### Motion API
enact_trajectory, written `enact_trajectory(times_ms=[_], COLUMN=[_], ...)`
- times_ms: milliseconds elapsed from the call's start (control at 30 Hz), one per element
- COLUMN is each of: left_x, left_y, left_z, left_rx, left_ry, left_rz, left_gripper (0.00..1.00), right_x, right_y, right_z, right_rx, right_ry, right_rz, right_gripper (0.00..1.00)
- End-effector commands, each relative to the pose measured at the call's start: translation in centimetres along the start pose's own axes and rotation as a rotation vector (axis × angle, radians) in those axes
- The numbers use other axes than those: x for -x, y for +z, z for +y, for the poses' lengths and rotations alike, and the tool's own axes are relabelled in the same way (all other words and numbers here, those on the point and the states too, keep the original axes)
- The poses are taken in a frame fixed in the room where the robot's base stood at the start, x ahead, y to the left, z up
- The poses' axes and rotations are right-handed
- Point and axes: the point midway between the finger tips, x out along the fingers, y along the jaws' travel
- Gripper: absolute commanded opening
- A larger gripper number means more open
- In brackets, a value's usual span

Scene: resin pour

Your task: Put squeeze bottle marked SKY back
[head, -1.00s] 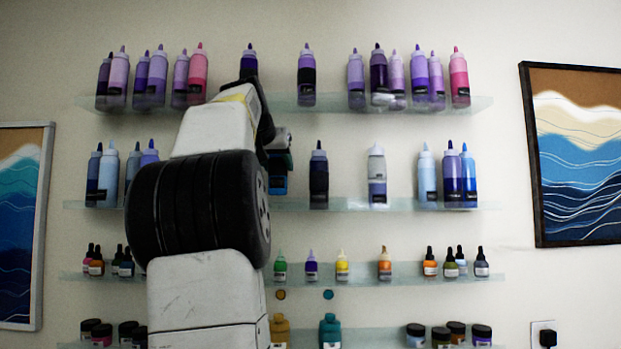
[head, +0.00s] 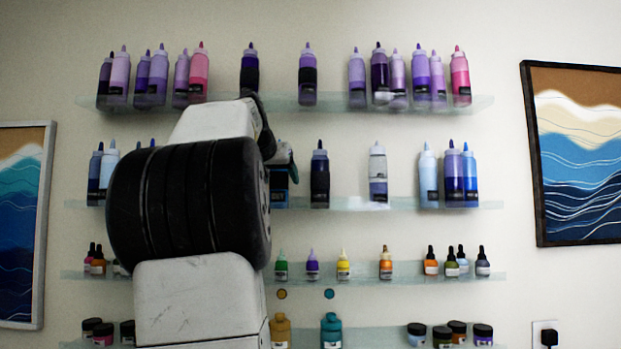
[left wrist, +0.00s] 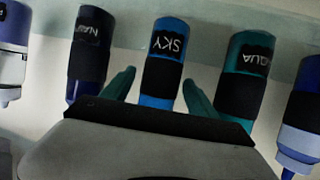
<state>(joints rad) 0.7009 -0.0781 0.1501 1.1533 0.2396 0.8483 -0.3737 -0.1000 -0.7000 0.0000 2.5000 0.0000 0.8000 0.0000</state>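The squeeze bottle marked SKY (left wrist: 163,62) has a dark label, blue body and black band. It shows upside down in the left wrist view, its base at the glass shelf. In the head view its lower part (head: 279,197) shows at the second shelf, its top hidden by my gripper. My left gripper (left wrist: 158,90) has a teal finger on each side of it, with a visible gap at least on one side, so it looks open around the bottle. The NAVY bottle (left wrist: 90,50) and AQUA bottle (left wrist: 247,70) stand on either side. My right gripper is not in view.
The second glass shelf (head: 340,204) holds several bottles, with NAVY (head: 319,178) close to the right of SKY. The top shelf (head: 275,101) with purple and pink bottles is above my gripper. Small dropper bottles stand on the shelf below (head: 410,277).

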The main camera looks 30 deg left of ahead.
Motion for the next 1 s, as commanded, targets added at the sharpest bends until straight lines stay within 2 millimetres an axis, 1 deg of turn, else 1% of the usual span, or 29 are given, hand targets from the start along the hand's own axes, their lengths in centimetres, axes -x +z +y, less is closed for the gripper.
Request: enact_trajectory(times_ms=[200, 267, 367, 600, 700, 800, 900, 1000], left_x=[0.1, 0.6, 2.1, 7.4, 9.3, 10.8, 11.6, 12.1], left_y=[-0.2, -0.3, -0.4, -0.4, -0.3, -0.3, -0.3, -0.3], left_z=[0.0, 0.0, 0.0, 0.1, 0.1, 0.0, 0.1, 0.0], left_rx=[0.0, 0.0, -0.001, -0.001, -0.001, 0.0, 0.0, 0.0], left_ry=[0.0, 0.0, -0.002, 0.0, 0.0, 0.0, 0.001, 0.0], left_rz=[0.001, 0.001, 0.003, 0.003, 0.003, 0.003, 0.0, 0.001], left_gripper=[0.68, 0.68, 0.68, 0.68, 0.68, 0.68, 0.68, 0.68], right_x=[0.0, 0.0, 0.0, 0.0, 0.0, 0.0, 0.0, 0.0], right_y=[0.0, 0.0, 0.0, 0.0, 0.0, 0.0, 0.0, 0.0], right_z=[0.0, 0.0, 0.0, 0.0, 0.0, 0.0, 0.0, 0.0], right_rx=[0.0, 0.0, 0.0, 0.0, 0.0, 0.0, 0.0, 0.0], right_ry=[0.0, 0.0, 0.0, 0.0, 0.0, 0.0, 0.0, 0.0], right_rz=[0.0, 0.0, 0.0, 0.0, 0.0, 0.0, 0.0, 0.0], right_gripper=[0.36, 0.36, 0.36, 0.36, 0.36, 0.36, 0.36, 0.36])
